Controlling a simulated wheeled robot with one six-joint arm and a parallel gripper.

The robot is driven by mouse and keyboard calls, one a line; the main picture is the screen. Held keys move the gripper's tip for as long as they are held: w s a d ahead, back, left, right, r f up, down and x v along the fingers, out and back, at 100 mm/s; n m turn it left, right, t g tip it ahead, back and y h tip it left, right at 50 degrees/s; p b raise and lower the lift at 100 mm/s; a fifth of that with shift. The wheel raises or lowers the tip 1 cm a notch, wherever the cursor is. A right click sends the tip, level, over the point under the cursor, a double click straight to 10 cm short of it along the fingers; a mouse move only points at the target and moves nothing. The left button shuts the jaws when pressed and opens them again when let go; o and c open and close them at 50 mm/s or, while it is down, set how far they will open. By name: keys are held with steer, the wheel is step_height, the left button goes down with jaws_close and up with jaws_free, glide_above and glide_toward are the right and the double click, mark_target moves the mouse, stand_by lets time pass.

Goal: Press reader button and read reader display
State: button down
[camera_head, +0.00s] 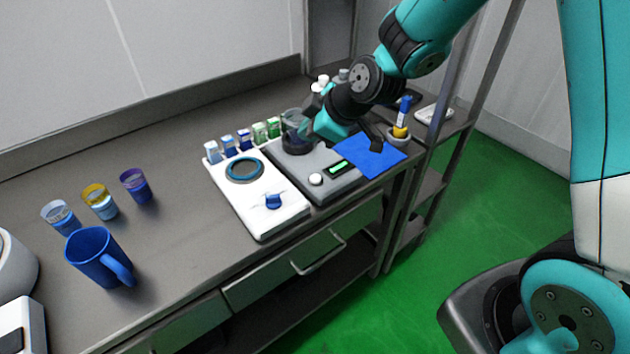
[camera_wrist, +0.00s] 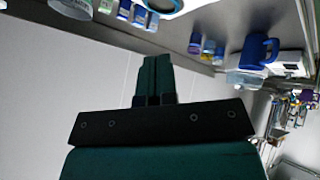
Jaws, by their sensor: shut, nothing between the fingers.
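The reader is a grey box (camera_head: 345,186) on the counter, right of a white plate device. Its round white button (camera_head: 316,179) is at the front left of its top, and a small lit green display (camera_head: 340,168) is just right of it. Any text on the display is too small to read. A clear dark-based vessel (camera_head: 295,145) stands at the reader's back. My gripper (camera_head: 304,130) is above the reader's back, beside or in front of the vessel, away from the button. In the wrist view its fingers (camera_wrist: 156,68) are together and empty; the reader is not recognisable there.
The white device (camera_head: 281,226) has a blue knob (camera_head: 273,201) and ring (camera_head: 244,169). Several small bottles (camera_head: 243,139) line its back. A blue mat (camera_head: 370,156) lies right of the reader. A blue mug (camera_head: 94,258) and three cups stand left. The counter between is clear.

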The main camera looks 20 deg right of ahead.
steer(key=n+t, duration=0.2)
glide_above(315, 179)
step_height(315, 179, down, 5)
steer(key=shift+r+h, duration=0.25)
steer(key=shift+h, duration=0.05)
step_height(315, 179, down, 8)
steer(key=b, duration=0.5)
steer(key=shift+f+b, duration=0.4)
steer(key=shift+b, duration=0.2)
steer(key=shift+f, duration=0.1)
stand_by(1.0)
steer(key=shift+f+b, duration=0.35)
steer(key=shift+b, duration=0.25)
